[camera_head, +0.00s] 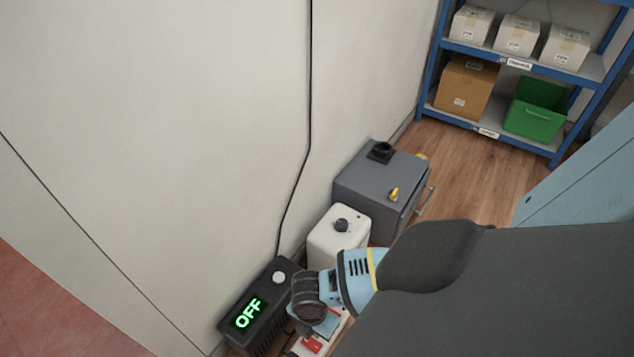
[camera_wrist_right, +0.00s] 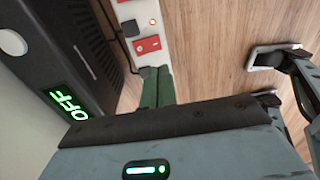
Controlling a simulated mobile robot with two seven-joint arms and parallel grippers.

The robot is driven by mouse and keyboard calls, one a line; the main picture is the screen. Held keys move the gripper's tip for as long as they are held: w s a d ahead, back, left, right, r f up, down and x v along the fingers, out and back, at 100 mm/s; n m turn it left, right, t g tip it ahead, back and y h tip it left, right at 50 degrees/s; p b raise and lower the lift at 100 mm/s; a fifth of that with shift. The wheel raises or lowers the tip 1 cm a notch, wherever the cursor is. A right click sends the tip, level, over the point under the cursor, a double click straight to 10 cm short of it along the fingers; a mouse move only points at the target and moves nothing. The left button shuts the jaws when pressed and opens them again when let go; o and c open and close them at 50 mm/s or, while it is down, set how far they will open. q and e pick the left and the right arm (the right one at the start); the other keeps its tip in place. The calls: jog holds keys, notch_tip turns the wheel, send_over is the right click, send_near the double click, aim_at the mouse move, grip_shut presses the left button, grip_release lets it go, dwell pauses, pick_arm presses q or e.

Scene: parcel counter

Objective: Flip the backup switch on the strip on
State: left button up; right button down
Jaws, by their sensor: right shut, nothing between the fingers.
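The white power strip (camera_wrist_right: 132,12) lies on the wood floor beside a black unit. In the right wrist view a red rocker switch (camera_wrist_right: 148,45) sits near its end, with a small orange-brown button above it. In the head view the strip (camera_head: 300,347) is partly covered by my right arm, and a red switch (camera_head: 313,345) shows. My right gripper (camera_wrist_right: 156,70) is shut and empty, its green fingertips just short of the red switch's end of the strip. I cannot tell whether they touch it. My left gripper is not in view.
The black unit (camera_head: 265,310) shows a green "OFF" display. A white box (camera_head: 338,235) and a grey cabinet (camera_head: 385,185) stand behind it along the wall. A cable (camera_head: 309,100) runs down the wall. A blue shelf (camera_head: 480,50) holds boxes at the back.

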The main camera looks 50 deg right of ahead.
jog(key=shift+s+r+p, duration=0.2)
jog(key=shift+r+p, duration=0.4)
jog(key=shift+r, duration=1.05)
